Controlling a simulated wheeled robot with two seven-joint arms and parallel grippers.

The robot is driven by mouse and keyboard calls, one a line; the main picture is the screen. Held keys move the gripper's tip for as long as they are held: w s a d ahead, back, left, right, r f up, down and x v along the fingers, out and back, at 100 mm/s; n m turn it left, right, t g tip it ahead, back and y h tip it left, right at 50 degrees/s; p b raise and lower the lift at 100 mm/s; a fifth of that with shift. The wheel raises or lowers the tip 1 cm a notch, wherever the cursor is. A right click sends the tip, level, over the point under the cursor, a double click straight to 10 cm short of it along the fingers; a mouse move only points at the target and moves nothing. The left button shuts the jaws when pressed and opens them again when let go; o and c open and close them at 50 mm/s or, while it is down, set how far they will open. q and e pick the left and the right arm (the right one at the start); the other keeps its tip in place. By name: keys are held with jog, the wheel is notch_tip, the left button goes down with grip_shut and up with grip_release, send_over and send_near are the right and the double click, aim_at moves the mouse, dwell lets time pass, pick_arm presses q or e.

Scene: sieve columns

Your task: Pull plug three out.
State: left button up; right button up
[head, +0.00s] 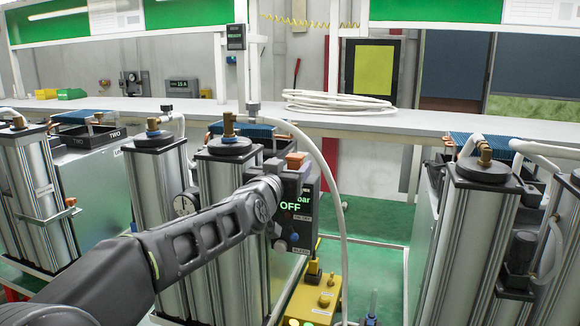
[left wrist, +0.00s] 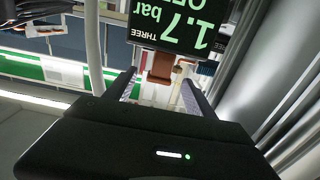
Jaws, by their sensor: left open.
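A dark control box (head: 299,215) with green display text, "bar" and "OFF" in the head view, sits at the front of the middle sieve columns. In the left wrist view the box (left wrist: 178,28) appears upside down, labelled THREE and showing 1.7 bar. An orange plug (head: 296,158) stands on top of it; it shows brownish in the left wrist view (left wrist: 161,68). My left gripper (head: 281,168) is beside the box top, partly hidden by its own arm. Its open fingers (left wrist: 158,84) point toward the plug, one on each side. My right gripper is out of view.
Metal columns (head: 154,190) stand close around the box, with more columns (head: 475,240) at right. A white hose (head: 333,195) arcs down past the box's right side. A yellow unit (head: 318,295) sits low below it.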

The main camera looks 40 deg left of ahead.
aim_at(299, 157)
pick_arm(q)
jog(key=shift+w, duration=0.1)
jog(key=p+x, duration=0.2)
jog(key=x, duration=0.4)
jog(key=shift+w+a, duration=0.2)
jog(key=shift+w, duration=0.1)
jog(key=shift+w+a, duration=0.2)
jog(key=shift+w, duration=0.3)
grip_shut()
dwell(0.6)
